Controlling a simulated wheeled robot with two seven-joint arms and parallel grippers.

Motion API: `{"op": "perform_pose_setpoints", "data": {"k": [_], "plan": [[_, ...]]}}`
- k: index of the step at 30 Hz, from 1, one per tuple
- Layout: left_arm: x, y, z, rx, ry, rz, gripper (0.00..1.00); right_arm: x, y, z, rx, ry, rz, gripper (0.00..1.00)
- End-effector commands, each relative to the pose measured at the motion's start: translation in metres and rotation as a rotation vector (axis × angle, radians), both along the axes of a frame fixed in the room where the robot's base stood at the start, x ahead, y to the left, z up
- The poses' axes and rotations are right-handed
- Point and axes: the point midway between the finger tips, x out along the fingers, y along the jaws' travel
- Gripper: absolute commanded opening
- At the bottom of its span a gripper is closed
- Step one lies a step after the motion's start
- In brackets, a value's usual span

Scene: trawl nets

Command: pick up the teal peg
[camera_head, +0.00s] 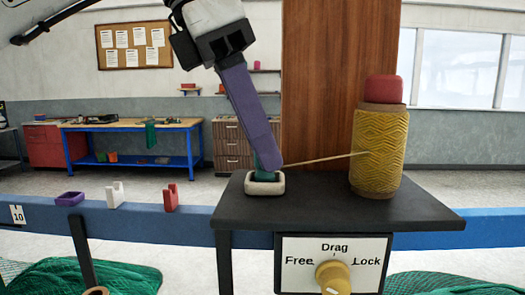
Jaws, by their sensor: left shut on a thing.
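The teal peg (264,176) stands low in a small cream holder (265,188) on the dark table. My left gripper (265,163) comes down from above on long purple fingers, tilted with the tips toward the right. Its fingertips are shut on the upper part of the peg and hide much of it. The peg's foot still shows inside the holder. My right gripper is not in view.
A yellow twine spool (377,160) with a red top (384,89) stands right of the peg. A thin cord (325,159) runs from it toward the peg. The dark table (330,205) carries a Drag dial panel (334,250). A blue rail (150,215) holds purple, white and red fittings.

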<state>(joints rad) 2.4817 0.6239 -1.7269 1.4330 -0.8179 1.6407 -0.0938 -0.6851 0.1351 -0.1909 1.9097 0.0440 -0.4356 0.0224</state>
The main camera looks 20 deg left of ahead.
Motion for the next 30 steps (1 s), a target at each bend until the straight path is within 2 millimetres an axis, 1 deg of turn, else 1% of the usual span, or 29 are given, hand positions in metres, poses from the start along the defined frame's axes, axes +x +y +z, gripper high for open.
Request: {"op": "perform_pose_setpoints", "data": {"k": [4, 8, 15, 18, 21, 24, 30], "plan": [[0.001, -0.001, 0.008, 0.0, -0.002, -0.001, 0.0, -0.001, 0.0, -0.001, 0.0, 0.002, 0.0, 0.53], [0.0, -0.001, 0.024, -0.002, -0.001, -0.001, 0.0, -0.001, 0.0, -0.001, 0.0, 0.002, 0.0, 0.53], [0.0, -0.002, 0.067, -0.001, -0.002, -0.001, 0.0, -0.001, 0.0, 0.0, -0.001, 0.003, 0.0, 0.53], [0.0, -0.001, 0.081, -0.001, -0.001, 0.0, 0.0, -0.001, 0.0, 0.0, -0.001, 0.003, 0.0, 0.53], [0.0, -0.001, 0.091, 0.0, -0.001, -0.002, 0.0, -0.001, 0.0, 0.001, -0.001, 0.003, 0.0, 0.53], [0.0, -0.001, 0.096, 0.001, 0.0, -0.001, 0.0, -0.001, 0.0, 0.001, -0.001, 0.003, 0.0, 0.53], [0.0, 0.0, 0.099, 0.001, 0.0, -0.001, 0.0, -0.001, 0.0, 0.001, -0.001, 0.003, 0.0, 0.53]]}}
